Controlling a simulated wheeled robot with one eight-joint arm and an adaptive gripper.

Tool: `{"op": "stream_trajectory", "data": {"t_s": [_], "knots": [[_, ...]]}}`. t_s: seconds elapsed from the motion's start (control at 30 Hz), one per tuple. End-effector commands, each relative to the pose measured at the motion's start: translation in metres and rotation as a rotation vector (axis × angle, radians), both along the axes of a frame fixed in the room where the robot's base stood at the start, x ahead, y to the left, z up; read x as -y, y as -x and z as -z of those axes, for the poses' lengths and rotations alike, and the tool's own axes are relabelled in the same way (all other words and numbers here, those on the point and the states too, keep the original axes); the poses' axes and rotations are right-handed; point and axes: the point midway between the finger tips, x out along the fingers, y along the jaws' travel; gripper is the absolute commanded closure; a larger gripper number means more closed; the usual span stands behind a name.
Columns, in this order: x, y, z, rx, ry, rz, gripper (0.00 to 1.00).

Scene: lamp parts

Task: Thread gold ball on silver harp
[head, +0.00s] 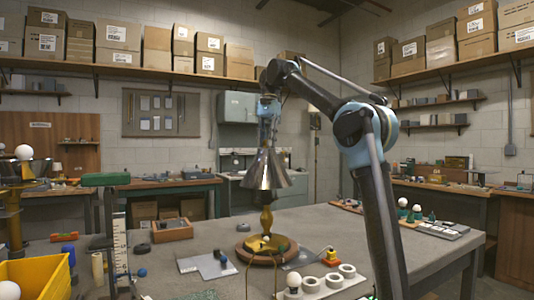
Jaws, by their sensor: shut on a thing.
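A shiny silver lamp shade (266,170) sits over the gold lamp stem (267,220), which stands upright on a round wooden base (243,248). The silver harp cannot be made out; the shade hides the space where it would be. My gripper (267,143) points straight down right above the shade's narrow top. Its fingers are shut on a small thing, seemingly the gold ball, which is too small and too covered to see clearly. I cannot tell whether it touches the harp's tip.
The grey table (350,237) has free room right of the lamp. A tray with white rings (330,283), a yellow-red block (332,257), a grey plate (207,264) and a wooden box (171,230) surround it. A yellow bin (38,275) is front left.

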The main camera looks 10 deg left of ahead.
Motion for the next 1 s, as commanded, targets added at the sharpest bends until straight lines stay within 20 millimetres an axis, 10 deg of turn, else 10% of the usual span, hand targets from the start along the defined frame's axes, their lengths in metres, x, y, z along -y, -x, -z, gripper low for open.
{"op": "stream_trajectory", "data": {"t_s": [0.47, 1.0], "knots": [[0.001, -0.0006, 0.0019, -0.001, 0.004, 0.079, 1.0], [0.0016, 0.0004, 0.0031, -0.003, 0.004, 0.594, 1.0]]}}
